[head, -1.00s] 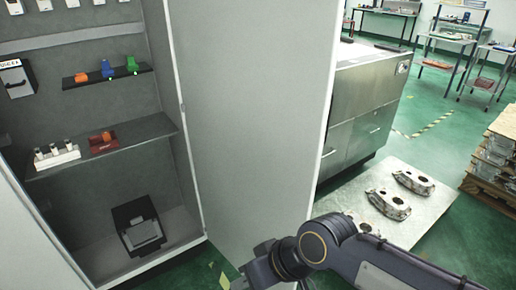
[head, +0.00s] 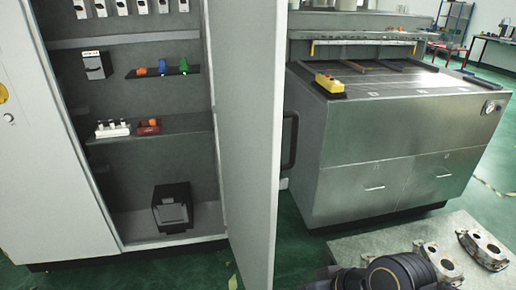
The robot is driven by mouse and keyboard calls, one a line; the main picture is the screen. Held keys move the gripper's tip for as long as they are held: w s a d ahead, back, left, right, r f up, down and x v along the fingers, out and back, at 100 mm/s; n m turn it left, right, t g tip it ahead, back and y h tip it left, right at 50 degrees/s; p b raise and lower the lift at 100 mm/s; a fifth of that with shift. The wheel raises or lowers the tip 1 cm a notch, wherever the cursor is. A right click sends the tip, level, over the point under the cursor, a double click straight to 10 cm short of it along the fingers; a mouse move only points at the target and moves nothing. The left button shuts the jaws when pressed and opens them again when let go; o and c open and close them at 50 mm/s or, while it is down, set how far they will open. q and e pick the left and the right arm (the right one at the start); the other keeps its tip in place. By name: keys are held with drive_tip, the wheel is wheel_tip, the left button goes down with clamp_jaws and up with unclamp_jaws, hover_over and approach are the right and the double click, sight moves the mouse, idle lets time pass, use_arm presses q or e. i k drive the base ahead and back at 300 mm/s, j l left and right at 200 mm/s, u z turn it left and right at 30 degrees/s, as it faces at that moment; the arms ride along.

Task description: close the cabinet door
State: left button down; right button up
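The grey cabinet (head: 62,130) stands on the left in the head view with its interior showing. Its right-hand door (head: 258,140) is swung wide open and seen nearly edge-on, with a dark vertical handle (head: 290,141) on its outer side. My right arm shows only as a dark joint at the bottom edge, just right of the door's lower end; its gripper is out of view. My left gripper is not in view.
Shelves inside hold coloured parts (head: 164,69), a white block (head: 112,129) and a dark box (head: 172,207). A steel workbench (head: 400,150) stands right of the door. Castings (head: 484,247) lie on a low plate at the lower right. Green floor is clear before the cabinet.

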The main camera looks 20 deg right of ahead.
sight(247, 38)
drive_tip(key=i+l, duration=0.1)
drive_tip(key=l, duration=0.3)
drive_tip(key=i+l, duration=0.1)
drive_tip(key=l, duration=0.25)
drive_tip(key=i+l+u, duration=0.1)
drive_tip(key=l, duration=0.3)
drive_tip(key=i+l, duration=0.1)
drive_tip(key=l, duration=0.3)
